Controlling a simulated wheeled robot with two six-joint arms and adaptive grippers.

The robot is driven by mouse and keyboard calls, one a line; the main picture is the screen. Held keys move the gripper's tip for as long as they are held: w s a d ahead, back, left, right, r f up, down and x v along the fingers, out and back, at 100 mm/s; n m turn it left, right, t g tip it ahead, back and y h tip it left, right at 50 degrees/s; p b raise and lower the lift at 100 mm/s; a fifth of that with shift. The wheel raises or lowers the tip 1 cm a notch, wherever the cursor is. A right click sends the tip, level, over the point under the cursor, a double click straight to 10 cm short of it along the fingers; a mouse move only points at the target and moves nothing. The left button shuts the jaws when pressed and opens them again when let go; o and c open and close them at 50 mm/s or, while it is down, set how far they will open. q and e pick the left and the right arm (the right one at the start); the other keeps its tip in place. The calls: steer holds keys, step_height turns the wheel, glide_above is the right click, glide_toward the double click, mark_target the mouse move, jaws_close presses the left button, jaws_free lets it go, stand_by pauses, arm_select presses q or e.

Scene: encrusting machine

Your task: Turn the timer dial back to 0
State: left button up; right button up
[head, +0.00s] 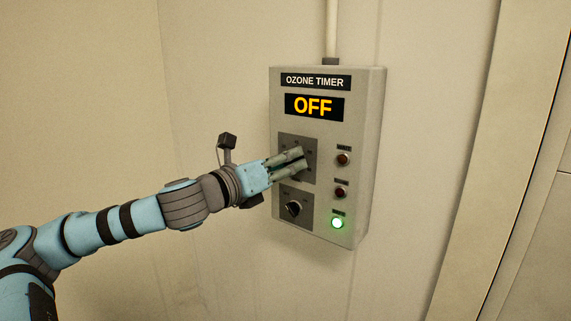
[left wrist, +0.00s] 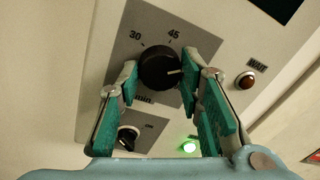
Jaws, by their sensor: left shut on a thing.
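The grey ozone timer box (head: 355,120) hangs on the wall in the head view, and its display (head: 314,106) reads OFF. The black timer dial (left wrist: 159,66) sits on a dark plate with the marks 30 and 45 in the left wrist view. Its white pointer line points to the right of the picture. My left gripper (head: 302,160) reaches the dial from the left and is shut on it; the fingertips (left wrist: 160,72) lie on both sides of it in the left wrist view. The gripper hides most of the dial in the head view. My right gripper is not in view.
A smaller selector knob (head: 293,208) sits below the dial, close under the gripper. Two unlit lamps, an upper (head: 343,160) and a middle one (head: 341,193), and a lit green lamp (head: 337,223) line the right side. A conduit (head: 331,30) runs up from the box.

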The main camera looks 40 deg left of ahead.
arm_select(q)
steer(key=n, duration=0.8)
steer(key=shift+n+t, duration=0.3)
steer(key=shift+n, duration=0.1)
steer(key=n, duration=0.4)
steer(key=shift+d+n+y+b, duration=0.1)
steer(key=shift+n+y+b, duration=0.2)
steer(key=shift+n+b, duration=0.1)
steer(key=n, duration=0.4)
steer(key=shift+f+n, duration=0.1)
steer(key=shift+n, duration=0.3)
steer(key=n+y, duration=0.1)
steer(key=n, duration=0.8)
steer(key=shift+d+n, duration=0.1)
steer(key=shift+n, duration=0.2)
steer(key=n, duration=0.4)
steer(key=shift+f+n+y+b, duration=0.1)
steer(key=shift+n+y+b, duration=0.2)
steer(key=shift+b, duration=0.05)
steer(key=shift+n+g, duration=0.4)
steer(key=shift+n, duration=1.5)
